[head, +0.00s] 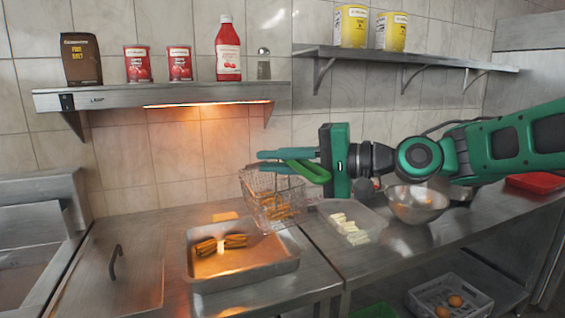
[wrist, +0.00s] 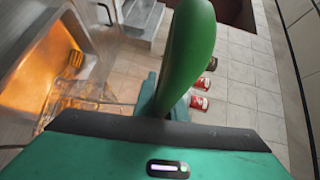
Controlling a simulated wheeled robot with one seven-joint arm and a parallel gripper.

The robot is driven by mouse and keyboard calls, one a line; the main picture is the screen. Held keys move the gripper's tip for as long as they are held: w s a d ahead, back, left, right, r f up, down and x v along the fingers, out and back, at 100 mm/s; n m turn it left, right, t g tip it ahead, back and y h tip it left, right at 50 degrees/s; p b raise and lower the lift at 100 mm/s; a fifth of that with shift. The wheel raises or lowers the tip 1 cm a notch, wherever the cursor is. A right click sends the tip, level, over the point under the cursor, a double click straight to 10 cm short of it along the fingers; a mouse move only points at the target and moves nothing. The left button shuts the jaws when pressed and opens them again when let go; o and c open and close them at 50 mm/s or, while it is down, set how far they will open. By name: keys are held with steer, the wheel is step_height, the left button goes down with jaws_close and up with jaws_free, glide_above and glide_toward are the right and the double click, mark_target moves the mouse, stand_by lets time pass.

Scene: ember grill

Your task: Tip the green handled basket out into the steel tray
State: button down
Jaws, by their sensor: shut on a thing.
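My gripper (head: 290,163) is shut on the green handle (head: 308,171) of the wire basket and holds it in the air. The wire basket (head: 262,188) hangs tilted behind and above the right rim of the steel tray. Brown stick-shaped pieces (head: 278,211) are inside the basket. The steel tray (head: 247,281) sits on the counter and holds several brown pieces (head: 220,243) and one pale piece. In the wrist view the green handle (wrist: 188,50) rises from the jaws, and the steel tray (wrist: 50,35) with brown pieces shows at left.
A clear container with pale sticks (head: 350,228) and a steel bowl (head: 417,205) stand right of the tray. A heat-lamp shelf (head: 160,97) with cans and bottles is above. A lidded counter section (head: 112,275) lies left.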

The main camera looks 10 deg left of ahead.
steer(key=s+a+f+n+t+h, duration=0.2)
steer(key=s+a+f+n+h, duration=0.3)
steer(key=a+f+h, duration=0.35)
steer(key=shift+s+a+f+n+t+h, duration=0.2)
steer(key=shift+f+n+t+h, duration=1.15)
steer(key=shift+f, duration=1.75)
steer(key=shift+s+a+f+n+t+h, duration=0.15)
steer(key=shift+f+n+t+h, duration=0.6)
steer(key=shift+f+h, duration=1.8)
steer(key=shift+s+a+f+n+t+h, duration=0.15)
steer(key=shift+f+n+t+h, duration=0.85)
steer(key=shift+f, duration=2.65)
steer(key=shift+w, duration=0.1)
